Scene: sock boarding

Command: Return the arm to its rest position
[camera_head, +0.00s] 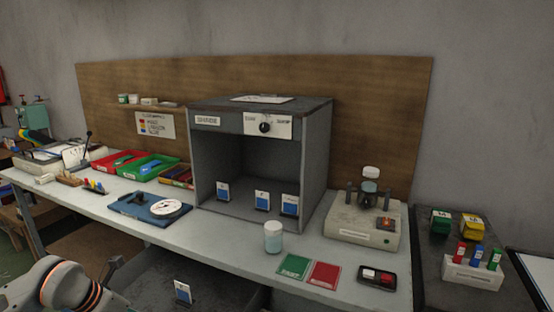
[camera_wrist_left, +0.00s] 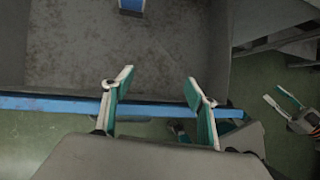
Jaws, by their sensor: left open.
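My left arm shows at the lower left of the head view, where its gripper cannot be made out clearly. In the left wrist view my left gripper (camera_wrist_left: 160,77) has its two white and teal fingers spread apart with nothing between them. It is over the blue front edge (camera_wrist_left: 60,104) of a grey surface. What looks like my right gripper (camera_wrist_left: 272,93) shows at the right of that view, above the green floor, with its fingers apart and empty.
A grey bin (camera_head: 225,292) with a blue and white card (camera_head: 183,291) is below the bench (camera_head: 225,239). On the bench are an open grey booth (camera_head: 318,160), a white-lidded jar (camera_head: 273,238), green (camera_head: 294,266) and red (camera_head: 325,275) cards, and a blue board (camera_head: 135,207).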

